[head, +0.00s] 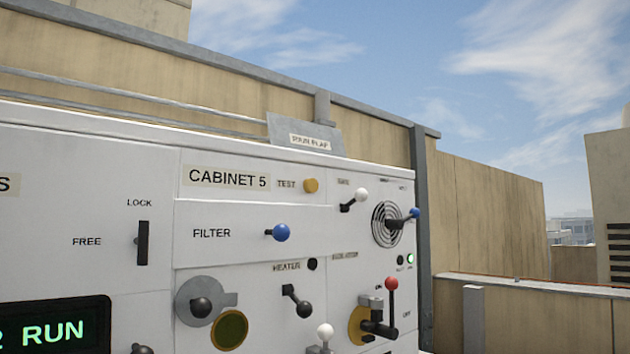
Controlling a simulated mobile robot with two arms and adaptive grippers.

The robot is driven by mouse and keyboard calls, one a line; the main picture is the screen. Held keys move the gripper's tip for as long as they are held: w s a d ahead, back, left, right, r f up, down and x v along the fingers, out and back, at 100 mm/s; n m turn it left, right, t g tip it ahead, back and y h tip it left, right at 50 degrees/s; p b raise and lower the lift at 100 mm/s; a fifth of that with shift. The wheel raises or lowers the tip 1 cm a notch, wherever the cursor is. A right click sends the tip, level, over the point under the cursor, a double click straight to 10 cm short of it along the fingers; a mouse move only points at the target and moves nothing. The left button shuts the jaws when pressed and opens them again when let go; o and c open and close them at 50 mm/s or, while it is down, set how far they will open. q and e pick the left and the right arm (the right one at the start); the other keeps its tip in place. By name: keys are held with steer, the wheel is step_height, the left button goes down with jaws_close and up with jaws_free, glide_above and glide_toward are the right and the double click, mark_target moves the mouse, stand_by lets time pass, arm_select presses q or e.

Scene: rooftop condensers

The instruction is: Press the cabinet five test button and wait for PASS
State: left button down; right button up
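The cabinet 5 panel (250,217) fills the lower left of the head view and is white. Its label "CABINET 5" (227,178) is at the top. The yellow round test button (311,186) sits right of the word TEST. A dark display (55,327) at the lower left shows green text ending in "RUN", with its left part cut off. I see no PASS text. Neither of my grippers is in view.
Knobs and levers stick out of the panel: a blue filter knob (281,232), a white-tipped lever (361,196), a blue-tipped lever (414,213) by a round grille and a red-tipped lever (391,284). A tan wall (490,210) stands behind.

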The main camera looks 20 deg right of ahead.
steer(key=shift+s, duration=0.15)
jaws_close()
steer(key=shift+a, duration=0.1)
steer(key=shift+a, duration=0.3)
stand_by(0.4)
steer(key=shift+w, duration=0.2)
